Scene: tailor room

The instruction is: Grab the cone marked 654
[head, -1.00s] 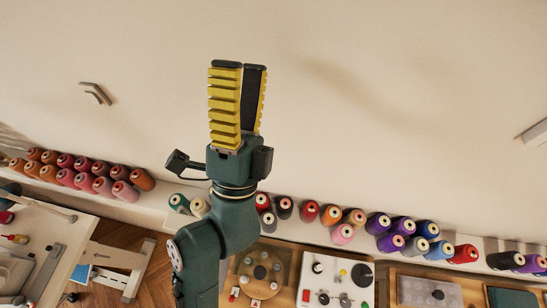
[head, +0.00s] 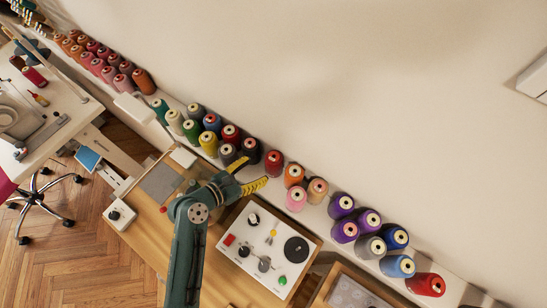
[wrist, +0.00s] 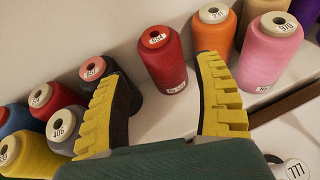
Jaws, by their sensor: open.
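My gripper (head: 253,173) is open and empty. In the wrist view its two yellow-ridged fingers (wrist: 164,68) are spread wide, with the cone beyond and between their tips, nearer the right finger. I see no clear contact.
A dark cone (wrist: 110,75) and a grey one marked 406 (wrist: 67,130) are left, partly beside the left finger. A wall rises behind the shelf (head: 330,212).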

